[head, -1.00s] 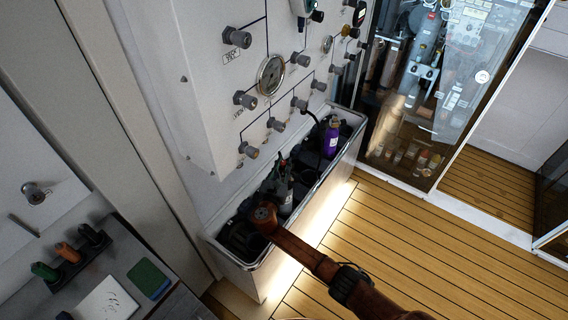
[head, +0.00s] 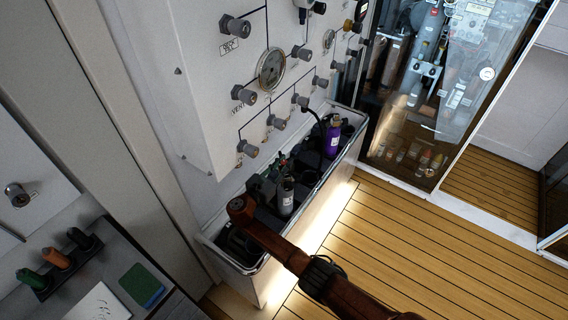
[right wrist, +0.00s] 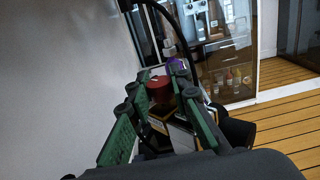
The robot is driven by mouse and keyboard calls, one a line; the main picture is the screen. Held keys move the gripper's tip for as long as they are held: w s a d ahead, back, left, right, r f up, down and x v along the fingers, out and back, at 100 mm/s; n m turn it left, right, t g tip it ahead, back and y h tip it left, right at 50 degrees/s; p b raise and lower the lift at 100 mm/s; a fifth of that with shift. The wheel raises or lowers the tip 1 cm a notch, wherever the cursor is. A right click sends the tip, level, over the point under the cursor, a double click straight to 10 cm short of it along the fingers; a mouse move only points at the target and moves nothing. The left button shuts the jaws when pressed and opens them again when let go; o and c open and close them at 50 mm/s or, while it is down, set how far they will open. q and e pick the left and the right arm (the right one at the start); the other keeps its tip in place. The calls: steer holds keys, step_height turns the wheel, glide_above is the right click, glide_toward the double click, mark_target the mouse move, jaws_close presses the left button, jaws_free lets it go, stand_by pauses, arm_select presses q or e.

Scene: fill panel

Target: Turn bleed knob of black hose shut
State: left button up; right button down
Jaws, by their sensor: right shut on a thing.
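A red knob (right wrist: 160,89) sits between the green-padded fingers of my right gripper (right wrist: 160,78) in the right wrist view; the gripper is shut on it. In the head view my right gripper (head: 276,168) is over the trough beneath the panel, at the top of a grey bottle (head: 286,197); the knob is mostly hidden there. A black hose (head: 314,119) runs from the panel down toward a purple bottle (head: 333,140). The hose also arches across the right wrist view (right wrist: 180,32). I cannot tell how far the knob is turned. My left gripper is not in view.
The white panel (head: 205,95) with several grey knobs and a round gauge (head: 271,68) rises behind the trough (head: 318,200). A bench with coloured-handled tools (head: 57,258) is at lower left. Wooden floor (head: 420,235) is clear at right.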

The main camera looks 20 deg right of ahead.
steer(key=c, duration=1.7)
jaws_free()
steer(key=shift+c, duration=0.2)
steer(key=v, duration=1.2)
